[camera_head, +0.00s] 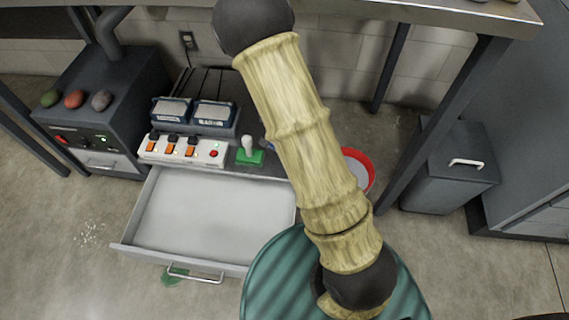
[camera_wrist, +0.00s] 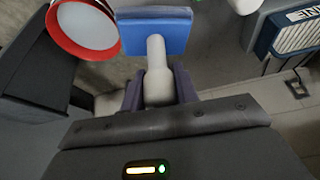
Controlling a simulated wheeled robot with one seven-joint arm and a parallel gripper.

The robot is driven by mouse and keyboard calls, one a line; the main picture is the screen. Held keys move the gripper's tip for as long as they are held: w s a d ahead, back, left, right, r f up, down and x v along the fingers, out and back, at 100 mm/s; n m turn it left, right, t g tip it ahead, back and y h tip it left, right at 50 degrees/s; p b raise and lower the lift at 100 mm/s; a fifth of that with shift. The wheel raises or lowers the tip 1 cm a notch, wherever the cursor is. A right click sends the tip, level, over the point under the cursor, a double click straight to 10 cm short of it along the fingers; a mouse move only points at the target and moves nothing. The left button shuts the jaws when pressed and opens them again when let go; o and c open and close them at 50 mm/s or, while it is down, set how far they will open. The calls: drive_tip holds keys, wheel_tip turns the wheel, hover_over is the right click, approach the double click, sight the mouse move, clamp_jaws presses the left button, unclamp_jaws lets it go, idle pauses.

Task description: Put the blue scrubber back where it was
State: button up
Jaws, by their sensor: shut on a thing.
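The blue scrubber (camera_wrist: 152,35) has a flat blue head and a pale upright handle. My gripper (camera_wrist: 158,90) is shut on the handle in the wrist view, with one dark purple-grey finger on each side. In the head view my arm hides the gripper and most or all of the scrubber. A small bluish bit shows at the arm's left edge there, too little to name. A green scrubber (camera_head: 249,155) with a white handle stands on the cabinet top, left of my arm. The spot where the blue scrubber was cannot be told from these frames.
An open, empty drawer (camera_head: 216,210) juts out below the cabinet top. A switch panel (camera_head: 183,149) and two blue-framed boxes (camera_head: 214,114) stand left of the green scrubber. A red-rimmed round container (camera_head: 369,160) is right of my arm, also in the wrist view (camera_wrist: 88,24).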

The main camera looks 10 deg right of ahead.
drive_tip(key=shift+f+b, duration=1.4)
drive_tip(key=shift+f, duration=1.15)
drive_tip(key=shift+f+b, duration=1.5)
drive_tip(key=shift+f, duration=1)
drive_tip(key=shift+f, duration=0.1)
drive_tip(key=o, duration=0.9)
drive_tip(key=shift+o, duration=0.2)
drive_tip(key=p+v, duration=0.6)
drive_tip(key=v, duration=0.6)
